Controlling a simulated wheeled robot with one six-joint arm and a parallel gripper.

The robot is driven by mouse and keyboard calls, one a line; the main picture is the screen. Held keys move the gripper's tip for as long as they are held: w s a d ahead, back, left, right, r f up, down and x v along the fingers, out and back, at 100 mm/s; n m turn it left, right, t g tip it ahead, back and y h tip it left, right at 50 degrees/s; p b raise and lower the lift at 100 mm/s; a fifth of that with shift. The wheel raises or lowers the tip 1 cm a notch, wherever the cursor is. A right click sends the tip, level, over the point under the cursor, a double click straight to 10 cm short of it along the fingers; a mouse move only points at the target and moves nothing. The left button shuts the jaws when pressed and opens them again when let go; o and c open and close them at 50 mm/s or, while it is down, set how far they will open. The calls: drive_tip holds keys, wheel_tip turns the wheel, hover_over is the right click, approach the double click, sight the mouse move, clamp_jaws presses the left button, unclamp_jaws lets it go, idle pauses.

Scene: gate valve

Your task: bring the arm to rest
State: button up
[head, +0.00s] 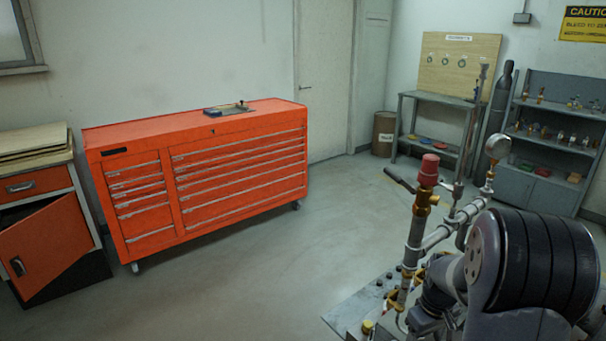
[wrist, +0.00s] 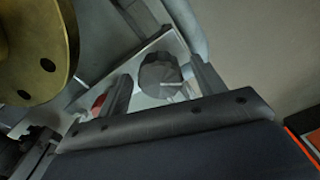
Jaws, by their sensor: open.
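My gripper (wrist: 158,68) shows in the wrist view as two grey fingers standing apart on a dark palm. A dark, ribbed round knob (wrist: 160,74) appears between the fingers, beyond them on a pale plate; I see no contact. My arm (head: 530,262) fills the lower right of the head view, its thick dark joint in front of the pipe rig. My gripper cannot be made out in the head view. The pipe rig has an upright pipe with a red cap (head: 430,170) and a round gauge (head: 498,147).
A brass flange (wrist: 30,45) is close at the wrist view's upper left. The rig's base plate (head: 350,309) lies beside my arm. An orange tool chest (head: 220,165) stands by the wall, a grey shelf (head: 552,190) at right. The middle floor is clear.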

drive_tip(key=n, duration=0.4)
drive_tip(key=shift+n+p, duration=0.3)
drive_tip(key=n, duration=0.4)
drive_tip(key=shift+n+p, duration=0.4)
drive_tip(key=n+p, duration=0.1)
drive_tip(key=n, duration=0.3)
drive_tip(key=shift+n, duration=0.3)
drive_tip(key=shift+w+n+p, duration=0.1)
drive_tip(key=shift+n+p, duration=0.65)
drive_tip(key=shift+n, duration=1.45)
drive_tip(key=shift+r, duration=0.1)
